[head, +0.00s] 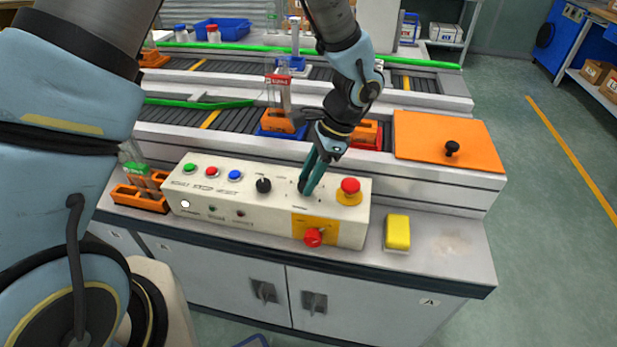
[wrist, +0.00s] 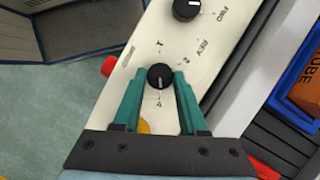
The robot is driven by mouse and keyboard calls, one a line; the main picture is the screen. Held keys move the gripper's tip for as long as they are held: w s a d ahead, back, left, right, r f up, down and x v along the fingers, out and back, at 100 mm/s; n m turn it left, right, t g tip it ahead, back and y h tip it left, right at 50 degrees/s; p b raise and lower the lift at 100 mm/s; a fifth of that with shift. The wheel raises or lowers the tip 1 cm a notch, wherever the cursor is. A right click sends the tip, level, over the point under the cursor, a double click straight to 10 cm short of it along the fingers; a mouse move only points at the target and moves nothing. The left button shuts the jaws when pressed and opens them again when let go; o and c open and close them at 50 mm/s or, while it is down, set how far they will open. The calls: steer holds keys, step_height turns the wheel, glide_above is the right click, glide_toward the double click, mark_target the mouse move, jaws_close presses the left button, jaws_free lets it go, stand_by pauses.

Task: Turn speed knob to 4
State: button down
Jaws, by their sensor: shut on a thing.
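The speed knob (wrist: 160,77) is a round black knob on the sloped cream control panel (head: 276,222). My gripper (wrist: 159,80) has its teal fingers shut on the knob, one on each side. In the head view my gripper (head: 308,187) reaches down onto the right half of the panel and mostly hides the knob. In the wrist view small numerals ring the knob. A small pale mark shows on the knob's lower side, towards a numeral that looks like 4; its exact alignment is hard to tell.
A second black knob (head: 264,185), marked FWD and REV, sits left of the gripper. A red stop button (head: 350,186) on yellow is close on the right. A red knob (head: 313,237) sticks out in front. A yellow block (head: 397,232) lies right of the panel; conveyors run behind.

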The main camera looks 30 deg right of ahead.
steer(key=shift+m, duration=0.4)
steer(key=shift+c, duration=2.3)
jaws_free()
steer(key=b+v, duration=0.2)
steer(key=v, duration=0.8)
steer(key=shift+s+d+r, duration=0.15)
steer(key=shift+s+r, duration=0.1)
steer(key=shift+r, duration=0.1)
